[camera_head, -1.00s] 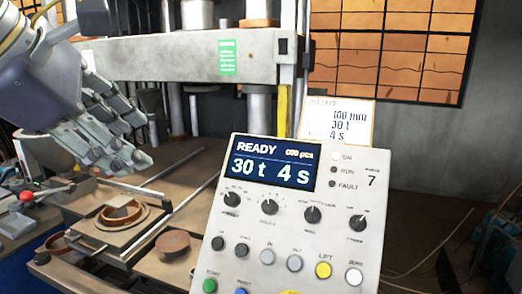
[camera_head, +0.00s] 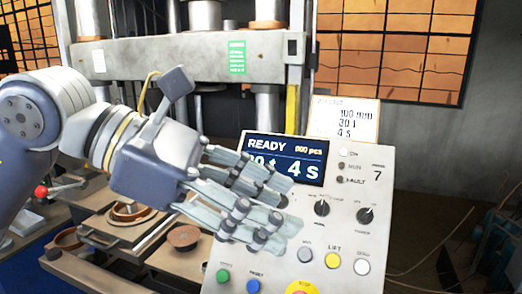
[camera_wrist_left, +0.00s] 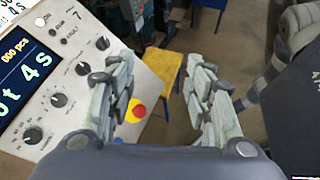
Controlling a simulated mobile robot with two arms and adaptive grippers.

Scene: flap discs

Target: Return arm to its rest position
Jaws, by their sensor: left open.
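My left gripper (camera_head: 282,208) comes in from the left and hangs in front of the control panel (camera_head: 343,225). It is open and empty, its fingers pointing right. It hides several left-hand knobs and part of the panel's display (camera_head: 287,160), which reads READY and 4 s. In the left wrist view, the open fingers (camera_wrist_left: 160,95) have clear space between them, and the panel (camera_wrist_left: 85,105) lies to their left. I cannot tell whether the fingers touch the panel. My right gripper is not in view.
A press with a thick crossbeam (camera_head: 190,57) stands behind. Round discs, one of them brown (camera_head: 183,236), sit on its bench at the left. A card (camera_head: 344,117) stands behind the panel. A red and yellow button (camera_wrist_left: 135,110) is near the fingers. A yellow stool (camera_wrist_left: 163,78) is beyond.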

